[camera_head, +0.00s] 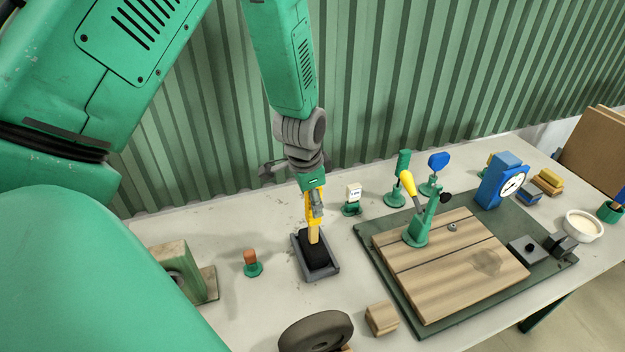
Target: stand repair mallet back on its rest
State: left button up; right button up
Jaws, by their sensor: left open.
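The repair mallet has a black head (314,247) and a short wooden handle (313,232). It stands upright, head down, in a shallow dark grey tray-like rest (332,271) on the bench. My left gripper (314,213) comes down from above, right at the top of the handle. Its jaws are open; the fingers hide the handle's upper end, and I cannot tell whether they touch it. My right gripper is not in view.
A green mat (400,306) with a wooden board (455,285) and a yellow-handled clamp (408,188) lies to the right. A small orange-topped peg (250,258) stands left of the rest. A black wheel (315,331) and a wood block (381,318) are in front. A corrugated wall is behind.

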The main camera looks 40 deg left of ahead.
pick_arm(q)
jog(key=shift+s+d+r+p, duration=0.1)
jog(key=shift+s+r+p, duration=0.1)
jog(key=shift+r+p, duration=0.8)
jog(key=shift+s+r+p, duration=0.2)
jog(key=shift+r+p, duration=0.15)
jog(key=shift+r, duration=1.2)
jog(key=shift+s+r, duration=0.15)
jog(key=shift+r, duration=0.55)
jog(key=shift+s+r, duration=0.15)
jog(key=shift+r, duration=0.5)
notch_tip(320, 180, up, 12)
jog(key=s, duration=0.2)
jog(key=shift+d+f, duration=0.15)
jog(key=shift+d, duration=0.15)
